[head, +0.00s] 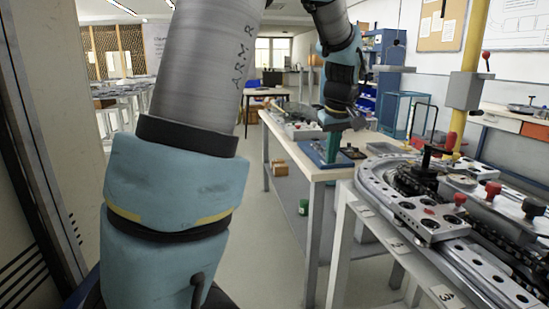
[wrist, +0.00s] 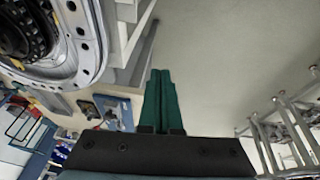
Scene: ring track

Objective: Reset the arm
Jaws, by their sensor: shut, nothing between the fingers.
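My gripper (head: 332,160) hangs at the end of my arm in the head view, with its green fingers pointing down. It appears in front of the worktable with the blue tray; its exact distance from the table is hard to judge. In the wrist view, the two green fingers of my gripper (wrist: 161,72) lie side by side, shut and empty. My blue and grey arm rises in the left of the head view and bends across the top to the gripper.
The ring track (head: 432,215) stands on a bench at the right, and also shows in the wrist view (wrist: 88,70). A blue tray (head: 313,152) lies on the worktable (head: 300,166) behind. A yellow post (head: 474,50) rises beyond the track. The floor (head: 265,240) between is open.

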